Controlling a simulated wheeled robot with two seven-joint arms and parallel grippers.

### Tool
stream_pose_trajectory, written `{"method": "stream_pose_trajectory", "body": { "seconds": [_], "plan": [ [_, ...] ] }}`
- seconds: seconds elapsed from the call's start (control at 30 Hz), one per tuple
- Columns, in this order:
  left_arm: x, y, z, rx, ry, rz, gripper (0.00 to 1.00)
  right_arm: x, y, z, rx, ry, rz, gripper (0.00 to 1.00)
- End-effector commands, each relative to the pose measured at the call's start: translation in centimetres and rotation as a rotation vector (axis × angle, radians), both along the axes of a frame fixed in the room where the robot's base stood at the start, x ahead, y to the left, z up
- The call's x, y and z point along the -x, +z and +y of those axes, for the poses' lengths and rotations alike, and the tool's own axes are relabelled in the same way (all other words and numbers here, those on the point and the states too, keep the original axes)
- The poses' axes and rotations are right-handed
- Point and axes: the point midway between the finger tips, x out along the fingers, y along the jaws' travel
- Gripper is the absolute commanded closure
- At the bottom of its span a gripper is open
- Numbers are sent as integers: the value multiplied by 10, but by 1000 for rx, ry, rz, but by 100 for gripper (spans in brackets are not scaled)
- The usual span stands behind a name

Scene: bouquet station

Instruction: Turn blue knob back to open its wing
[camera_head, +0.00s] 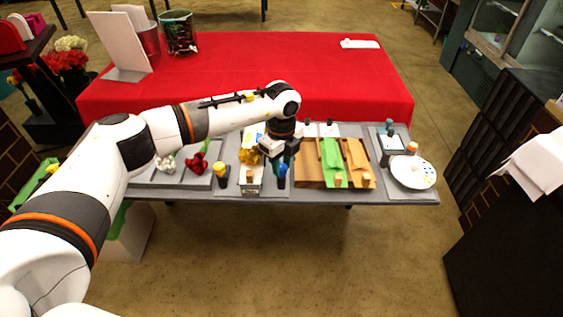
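The blue knob (282,170) stands on a dark post near the front edge of the grey table, left of the wooden board. My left gripper (279,156) points down from above, with its dark fingers at or just over the knob's top. At this size I cannot tell whether the fingers are open or shut on the knob, or touch it. I cannot make out clearly which panel is the blue knob's wing; part of that area is hidden by my gripper. My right gripper is not in view.
A yellow-topped knob (220,170) and a white box with yellow flowers (250,157) are left of the blue knob. A white plate (413,173) is farther right.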

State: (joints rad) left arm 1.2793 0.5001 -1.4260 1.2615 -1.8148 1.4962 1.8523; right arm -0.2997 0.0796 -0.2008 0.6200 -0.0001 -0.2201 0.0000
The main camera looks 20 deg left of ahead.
Motion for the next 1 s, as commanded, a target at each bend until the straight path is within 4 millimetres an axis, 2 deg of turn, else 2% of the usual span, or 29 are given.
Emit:
{"method": "stream_pose_trajectory", "body": {
  "seconds": [0.1, 0.47, 1.0],
  "plan": [
    [0, 0, 0, 0, 0, -1, 94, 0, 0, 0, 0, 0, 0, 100],
    [0, -1, 0, 2, -78, -1, 94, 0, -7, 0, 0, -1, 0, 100],
    [-1, -2, 0, 1, -537, -4, 94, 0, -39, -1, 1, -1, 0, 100]
  ]
}}
